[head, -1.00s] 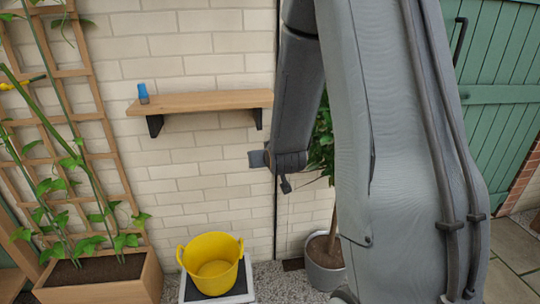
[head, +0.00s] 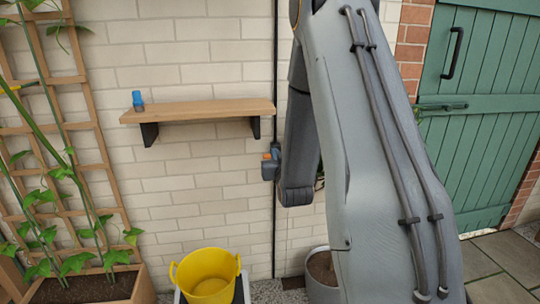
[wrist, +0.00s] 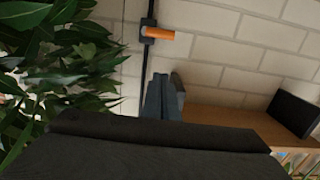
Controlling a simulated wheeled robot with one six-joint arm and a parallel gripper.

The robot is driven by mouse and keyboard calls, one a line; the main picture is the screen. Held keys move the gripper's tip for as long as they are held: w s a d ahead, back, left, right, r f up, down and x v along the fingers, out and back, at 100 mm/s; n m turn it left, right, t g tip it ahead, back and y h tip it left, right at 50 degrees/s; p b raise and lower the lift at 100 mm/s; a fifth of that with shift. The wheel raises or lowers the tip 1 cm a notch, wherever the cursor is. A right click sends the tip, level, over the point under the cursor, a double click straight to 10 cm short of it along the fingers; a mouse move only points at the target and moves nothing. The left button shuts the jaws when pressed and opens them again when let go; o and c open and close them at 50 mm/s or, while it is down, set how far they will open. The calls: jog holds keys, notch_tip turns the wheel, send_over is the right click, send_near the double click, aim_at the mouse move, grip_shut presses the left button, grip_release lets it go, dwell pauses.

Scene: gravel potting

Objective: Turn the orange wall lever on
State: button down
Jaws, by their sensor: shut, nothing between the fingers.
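The orange lever (wrist: 160,34) sits on a black fitting on a thin dark vertical pipe (wrist: 148,60) against the pale brick wall. In the wrist view it sticks out to the right, across the pipe.
A wooden shelf (head: 198,111) with a small blue-topped item (head: 138,101) is up left of my gripper. A yellow bucket (head: 207,272) stands below. A potted plant (head: 322,268) stands close on the right, its leaves (wrist: 60,60) near my wrist. A green gate (head: 478,120) is farther right.

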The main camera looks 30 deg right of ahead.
jog(key=w+d+f+p, duration=0.1)
jog(key=w+f, duration=0.3)
jog(key=w, duration=0.5)
jog(key=shift+d+f, duration=0.2)
jog(key=shift+d, duration=0.6)
jog(key=shift+d+f, duration=0.1)
